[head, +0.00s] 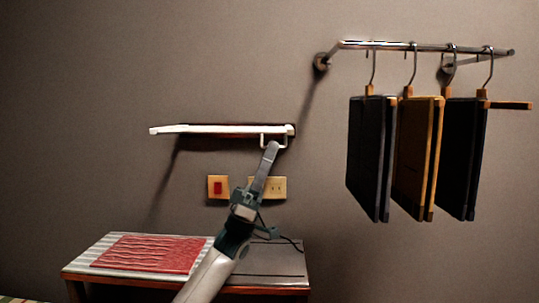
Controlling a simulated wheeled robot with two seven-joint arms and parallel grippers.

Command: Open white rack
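The white rack (215,129) is a narrow white bar on the wall left of centre. It sticks out to the left and has a dark back edge and a small white bracket under its right end. My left gripper (272,147) is raised from below, with its tip at or just in front of that bracket. I see its fingers edge-on, overlapping, so their gap is hidden. I cannot tell whether it touches the bracket. My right gripper is not in view.
A metal rail (430,46) on the right wall holds several dark and tan boards (418,150) on hooks. A red switch (217,187) and a wall socket (279,187) sit below the rack. A low bench (262,262) with a red mat (150,254) stands beneath.

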